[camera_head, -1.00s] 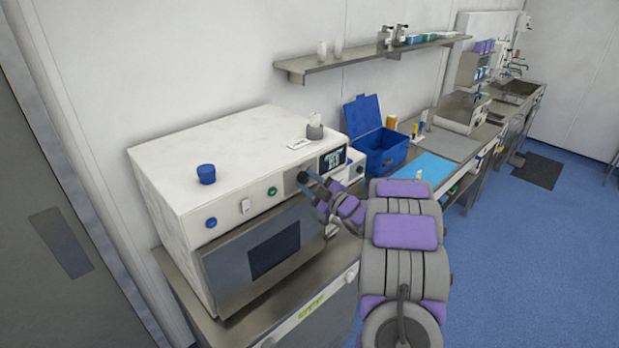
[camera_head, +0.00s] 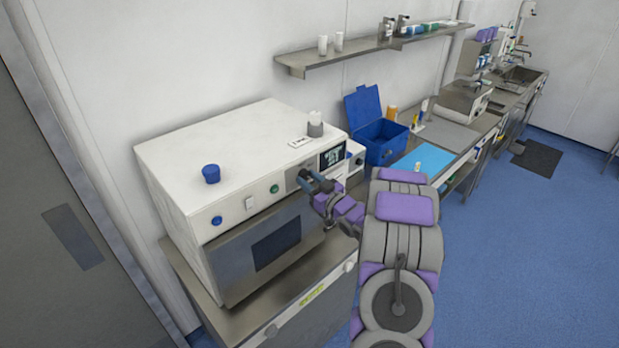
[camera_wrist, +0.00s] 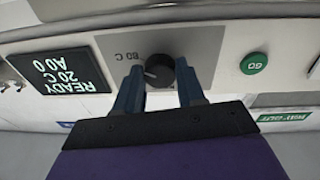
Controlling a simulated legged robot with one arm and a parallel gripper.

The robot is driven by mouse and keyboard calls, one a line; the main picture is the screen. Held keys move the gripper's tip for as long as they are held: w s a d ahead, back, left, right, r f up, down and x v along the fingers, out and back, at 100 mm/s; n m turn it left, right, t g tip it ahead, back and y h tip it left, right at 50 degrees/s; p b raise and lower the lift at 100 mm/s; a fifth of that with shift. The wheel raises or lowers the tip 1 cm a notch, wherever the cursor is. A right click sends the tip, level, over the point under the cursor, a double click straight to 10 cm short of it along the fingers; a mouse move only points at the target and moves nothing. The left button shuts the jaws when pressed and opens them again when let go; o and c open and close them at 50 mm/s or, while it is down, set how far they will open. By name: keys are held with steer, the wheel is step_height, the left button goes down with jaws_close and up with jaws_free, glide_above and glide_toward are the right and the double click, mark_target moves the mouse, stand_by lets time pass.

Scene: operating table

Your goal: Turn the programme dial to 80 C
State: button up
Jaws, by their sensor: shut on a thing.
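The white machine (camera_head: 228,150) stands on a steel cabinet at the left. Its programme dial (camera_wrist: 160,71) is a round black knob on a grey plate, with an upside-down "80 C" label (camera_wrist: 133,57) beside it in the wrist view. A pale pointer line shows on the knob's left side. My gripper (camera_wrist: 160,84) has its two blue fingers on either side of the dial, shut on it. In the head view my gripper (camera_head: 308,180) reaches the front panel's right end and hides most of the dial. The display (camera_wrist: 66,73) reads "READY 20 C A0 0", upside down.
A green GO button (camera_wrist: 254,63) is beside the dial. A blue button (camera_head: 217,220) and a white switch (camera_head: 249,203) are further left on the panel. A blue cap (camera_head: 211,173) and a grey-and-white container (camera_head: 315,124) stand on top. An open blue box (camera_head: 377,143) is behind my arm.

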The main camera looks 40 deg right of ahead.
steer(key=shift+f+m, duration=0.3)
steer(key=o, duration=0.7)
steer(key=shift+c, duration=0.2)
steer(key=o, duration=0.4)
steer(key=shift+d+r, duration=0.1)
steer(key=shift+d, duration=0.05)
steer(key=shift+r, duration=0.1)
steer(key=s, duration=0.5)
steer(key=s+f+b, duration=0.1)
steer(key=s, duration=0.5)
steer(key=s+f+b, duration=0.1)
steer(key=s, duration=0.5)
steer(key=shift+s+d, duration=0.15)
steer(key=shift+d, duration=0.05)
